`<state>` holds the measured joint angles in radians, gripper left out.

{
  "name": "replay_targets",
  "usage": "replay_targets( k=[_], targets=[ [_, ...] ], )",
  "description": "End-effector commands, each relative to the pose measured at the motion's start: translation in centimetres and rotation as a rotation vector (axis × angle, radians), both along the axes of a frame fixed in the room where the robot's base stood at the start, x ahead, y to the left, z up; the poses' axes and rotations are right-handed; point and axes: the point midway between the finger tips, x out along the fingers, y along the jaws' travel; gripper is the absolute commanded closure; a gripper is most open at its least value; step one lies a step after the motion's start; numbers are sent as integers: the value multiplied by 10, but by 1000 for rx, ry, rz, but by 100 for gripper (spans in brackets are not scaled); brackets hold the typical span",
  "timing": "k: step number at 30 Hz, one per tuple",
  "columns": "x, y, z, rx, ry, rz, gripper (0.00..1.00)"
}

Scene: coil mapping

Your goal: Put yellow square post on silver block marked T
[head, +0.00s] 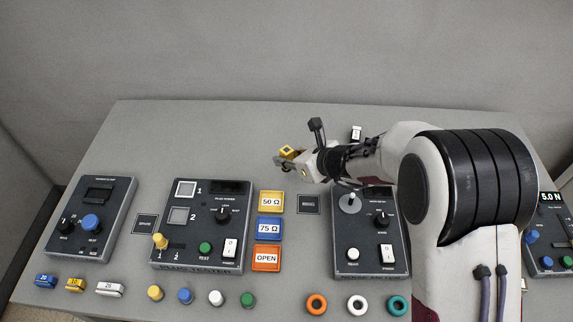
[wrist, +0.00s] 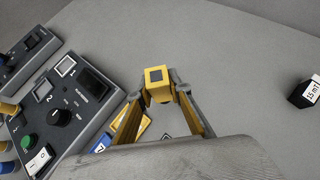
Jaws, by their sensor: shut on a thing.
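The yellow square post (head: 287,151) is in my gripper (head: 290,160) above the back middle of the table. In the wrist view the yellow post (wrist: 157,94) shows a square end with a dark square centre, between the two fingertips (wrist: 158,90). My gripper is shut on it. A small block with a pale marked face (head: 356,132) stands at the back, right of my gripper. In the wrist view this block (wrist: 306,92) is at the right edge, apart from the post; its label seems to read 15 mT, with dark sides.
A panel (head: 180,255) with switches and a panel (head: 342,265) with a lever stand in front. Between them are 50 Ω (head: 271,194), 75 Ω (head: 269,239) and OPEN (head: 267,268) plates. Several pegs and rings line the front edge. The back left table is clear.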

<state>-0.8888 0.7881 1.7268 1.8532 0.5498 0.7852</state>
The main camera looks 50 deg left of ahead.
Motion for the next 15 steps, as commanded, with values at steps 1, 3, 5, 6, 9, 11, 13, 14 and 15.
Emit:
replay_targets(
  k=[1, 3, 5, 6, 9, 11, 13, 14, 15],
  targets=[
    [0, 1, 9, 3, -2, 0, 100],
    [0, 1, 19, 3, -2, 0, 100],
    [0, 0, 27, 2, -2, 0, 100],
    [0, 0, 31, 2, -1, 0, 100],
    [0, 0, 40, 1, -1, 1, 100],
    [0, 0, 44, 1, -1, 0, 100],
    [0, 0, 47, 1, -1, -1, 100],
    [0, 0, 48, 1, -1, 1, 100],
    [0, 0, 49, 1, -1, 1, 100]
  ],
)
